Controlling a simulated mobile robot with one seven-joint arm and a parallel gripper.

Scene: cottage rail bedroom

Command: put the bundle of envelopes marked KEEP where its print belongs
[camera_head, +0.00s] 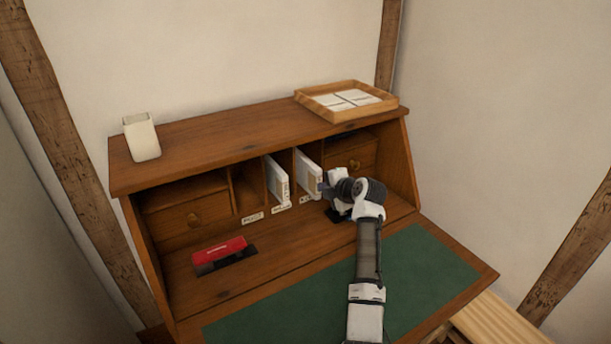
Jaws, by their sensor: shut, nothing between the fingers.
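A wooden bureau (230,287) has upright pigeonholes in its middle. A white bundle (277,183) stands upright in one pigeonhole, and another white bundle (308,174) stands in the one to its right. Both stick out at the front; I cannot read KEEP on either. Small white labels sit below the slots: the left label (252,217) seems to read POST, while the middle label (282,209) and right label (307,197) are too small to read. My gripper (323,189) is shut and empty, close to the right bundle's front edge. Whether it touches it is unclear.
A wooden tray (336,116) with several white papers stands on the bureau top, right. A white cup (141,137) stands at its left end. The green mat (424,262) is clear beside my arm.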

